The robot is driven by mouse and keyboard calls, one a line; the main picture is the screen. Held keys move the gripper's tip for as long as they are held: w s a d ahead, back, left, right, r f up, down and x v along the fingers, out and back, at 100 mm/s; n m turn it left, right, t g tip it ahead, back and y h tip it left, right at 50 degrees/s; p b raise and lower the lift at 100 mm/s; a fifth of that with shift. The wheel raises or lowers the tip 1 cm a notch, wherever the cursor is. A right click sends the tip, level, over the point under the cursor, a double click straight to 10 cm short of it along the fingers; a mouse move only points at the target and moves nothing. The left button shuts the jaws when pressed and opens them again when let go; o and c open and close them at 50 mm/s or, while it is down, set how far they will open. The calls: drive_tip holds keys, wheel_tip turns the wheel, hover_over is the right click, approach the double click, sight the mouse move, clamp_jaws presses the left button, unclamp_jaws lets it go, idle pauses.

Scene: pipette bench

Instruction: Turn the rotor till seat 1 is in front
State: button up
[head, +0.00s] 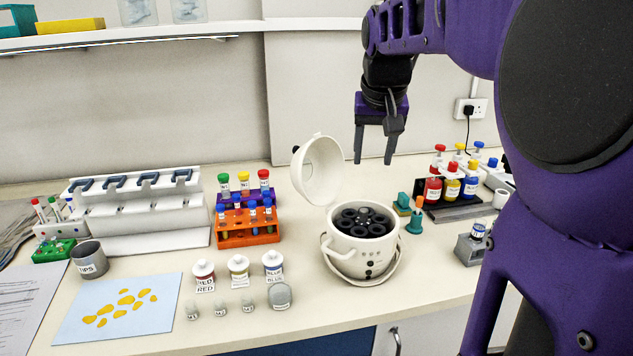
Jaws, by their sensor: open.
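The black rotor (363,221) with several round seats sits inside a white centrifuge tub (357,258). Its round white lid (321,170) stands tilted open at the back left. The seat numbers are too small to read, so I cannot tell which seat is in front. A few dark marks show on the tub's front wall. My gripper (374,160) is open and empty, pointing down. It hangs in the air above and behind the tub, apart from the rotor and the lid.
An orange tube rack (248,238) stands left of the tub. A teal and orange item (415,219) and a black rack (460,207) of capped bottles stand right. A shelf (130,36) runs above, left.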

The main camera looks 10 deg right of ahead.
sight(364, 210)
drive_tip(key=b+x, duration=0.1)
drive_tip(key=x, duration=1.6)
drive_tip(key=shift+s+f+b, duration=0.1)
drive_tip(key=shift+f+b, duration=0.1)
drive_tip(key=shift+b, duration=0.1)
clamp_jaws()
